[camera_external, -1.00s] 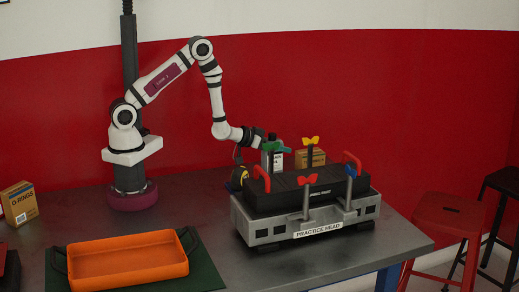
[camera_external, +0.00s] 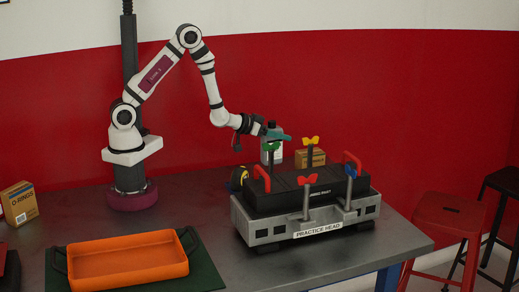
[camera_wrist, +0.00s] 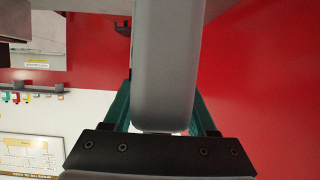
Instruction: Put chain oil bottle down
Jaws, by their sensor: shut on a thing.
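The chain oil bottle (camera_external: 271,152) is grey-white with a dark cap. It is upright behind the black-topped engine head (camera_external: 310,194) in the external view; its lower end is hidden there. My gripper (camera_external: 276,137) is shut on the bottle's upper part, with its teal fingers on either side. In the wrist view, the bottle (camera_wrist: 167,65) is a large grey shape between the fingers of my gripper (camera_wrist: 164,110).
A cardboard box (camera_external: 310,158) stands behind the engine head. An orange tray (camera_external: 128,262) on a green mat lies front left, an O-rings box (camera_external: 20,203) far left. Bare table lies between.

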